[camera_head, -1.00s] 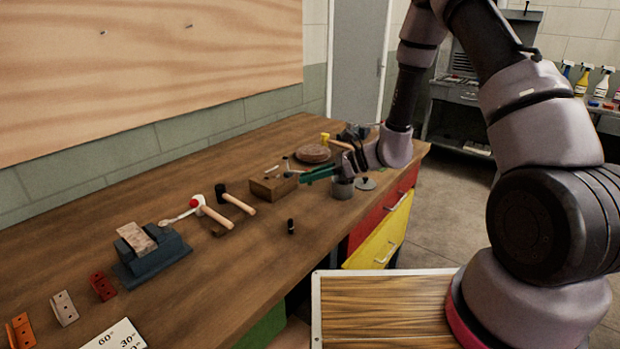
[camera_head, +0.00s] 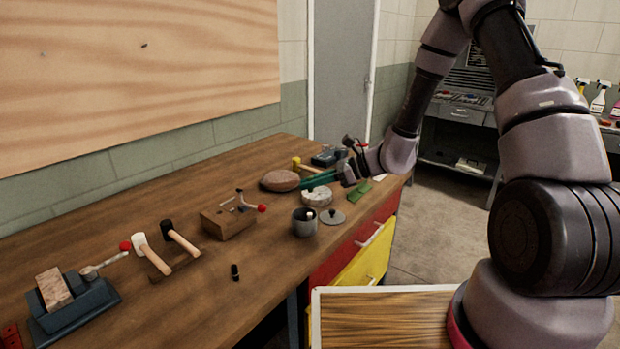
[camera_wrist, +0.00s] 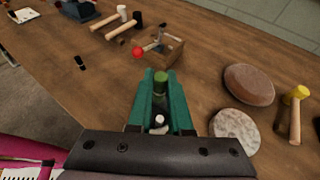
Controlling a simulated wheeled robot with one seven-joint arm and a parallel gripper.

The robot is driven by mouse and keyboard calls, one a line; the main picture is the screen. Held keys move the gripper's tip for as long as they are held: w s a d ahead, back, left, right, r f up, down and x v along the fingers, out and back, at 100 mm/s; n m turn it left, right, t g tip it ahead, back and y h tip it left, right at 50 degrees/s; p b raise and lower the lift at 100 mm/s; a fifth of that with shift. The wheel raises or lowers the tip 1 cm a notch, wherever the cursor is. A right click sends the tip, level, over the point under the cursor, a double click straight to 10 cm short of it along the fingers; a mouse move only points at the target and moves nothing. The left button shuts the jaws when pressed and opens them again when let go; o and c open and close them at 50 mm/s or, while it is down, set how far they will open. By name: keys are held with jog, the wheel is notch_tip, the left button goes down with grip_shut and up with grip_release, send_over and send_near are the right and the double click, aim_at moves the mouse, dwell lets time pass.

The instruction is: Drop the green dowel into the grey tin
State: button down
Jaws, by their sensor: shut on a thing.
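My gripper (camera_head: 304,184), with green fingers, is shut on the green dowel (camera_wrist: 160,80), whose end shows between the fingertips in the wrist view. In the head view the dowel cannot be told apart from the green fingers. The grey tin (camera_head: 305,225) stands upright and open-topped near the bench's front edge. My gripper is above the bench, beyond the tin in the head view and near the round pale disc (camera_head: 317,196). I cannot make out the tin in the wrist view.
A grey lid with a knob (camera_head: 332,217) lies right of the tin. A wooden block with a red-knobbed lever (camera_head: 228,222) stands left of it. A brown round pad (camera_head: 280,181), mallets (camera_head: 181,238) and a small black item (camera_head: 235,272) are on the bench (camera_head: 200,290).

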jog(key=shift+f, duration=1.85)
jog(key=c, duration=0.8)
grip_release()
jog(key=shift+o, duration=0.2)
jog(key=v, duration=1)
jog(key=shift+d+r, duration=0.2)
jog(key=shift+d, duration=0.15)
